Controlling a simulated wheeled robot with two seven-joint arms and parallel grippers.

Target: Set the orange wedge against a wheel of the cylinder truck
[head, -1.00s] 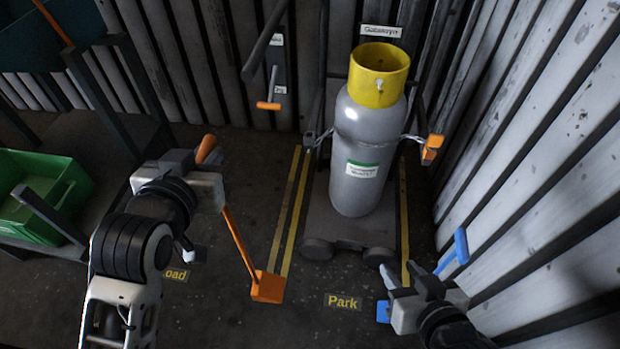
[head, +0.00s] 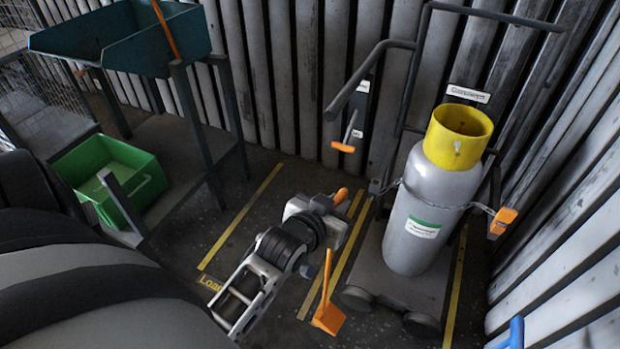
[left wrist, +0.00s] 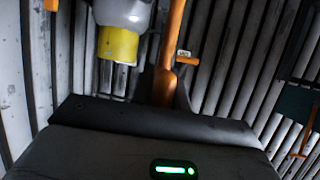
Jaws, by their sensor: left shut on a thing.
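The orange wedge (head: 328,318) hangs at the lower end of its long orange handle. My left gripper (head: 337,218) is shut on this handle, and the handle's top sticks out above the fingers. In the left wrist view the orange handle (left wrist: 171,50) runs up through the middle. The cylinder truck (head: 385,270) carries a grey cylinder (head: 430,215) with a yellow collar. Its front left wheel (head: 358,298) is just right of the wedge, with a small gap in the picture. I cannot tell whether the wedge touches the floor. My right gripper is out of view.
A blue handle (head: 515,335) shows at the lower right edge. A green bin (head: 112,180) sits on a low shelf at left, below a teal tray (head: 120,50). Yellow floor lines (head: 240,215) flank the truck. Ribbed walls close the back and right.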

